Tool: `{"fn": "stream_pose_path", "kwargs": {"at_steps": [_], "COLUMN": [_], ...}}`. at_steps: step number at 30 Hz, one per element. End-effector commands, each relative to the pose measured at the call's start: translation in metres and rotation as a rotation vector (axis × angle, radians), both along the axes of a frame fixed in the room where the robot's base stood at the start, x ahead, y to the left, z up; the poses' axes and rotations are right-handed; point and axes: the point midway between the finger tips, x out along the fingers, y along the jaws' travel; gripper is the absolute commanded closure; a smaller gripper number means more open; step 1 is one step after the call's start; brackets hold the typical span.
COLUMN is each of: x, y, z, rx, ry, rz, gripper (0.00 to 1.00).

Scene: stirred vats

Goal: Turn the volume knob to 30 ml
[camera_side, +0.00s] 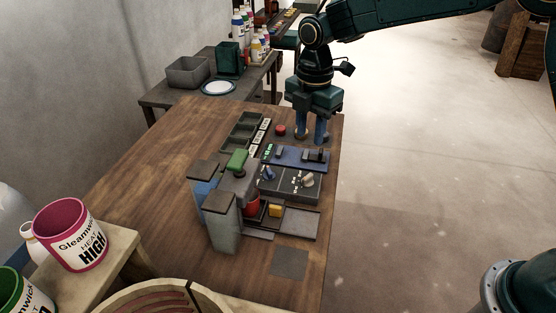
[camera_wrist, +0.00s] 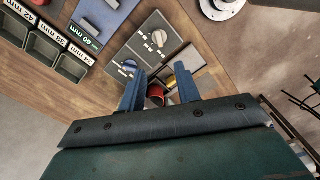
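A dark control panel (camera_side: 290,184) on the wooden table carries two knobs. The pale knob (camera_side: 308,181) is on its right and the blue knob (camera_side: 269,174) on its left. In the wrist view the pale knob (camera_wrist: 159,38) and the blue knob (camera_wrist: 129,66) sit on dials with small white marks. I cannot read the marks or tell which knob is for volume. My gripper (camera_side: 312,139) is open and empty beyond the panel, at the table's far right, with its blue fingers pointing down. In the wrist view the fingers (camera_wrist: 159,88) stand apart, touching neither knob.
A blue slider unit (camera_side: 300,158) lies between my gripper and the knobs. A red button (camera_side: 280,130) is left of my fingers. Labelled bins (camera_side: 245,128) stand at the left. A grey machine with a green top (camera_side: 237,160), a red cup (camera_side: 252,206) and a yellow block (camera_side: 275,210) are nearer.

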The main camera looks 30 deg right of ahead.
Motion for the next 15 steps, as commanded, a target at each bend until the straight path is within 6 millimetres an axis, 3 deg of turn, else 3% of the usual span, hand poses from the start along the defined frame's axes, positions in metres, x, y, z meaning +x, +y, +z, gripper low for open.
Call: {"fn": "stream_pose_path", "kwargs": {"at_steps": [15], "x": [-0.001], "y": [0.0], "z": [-0.07], "rx": [-0.001], "ry": [0.004], "rz": [-0.001], "gripper": [0.67]}}
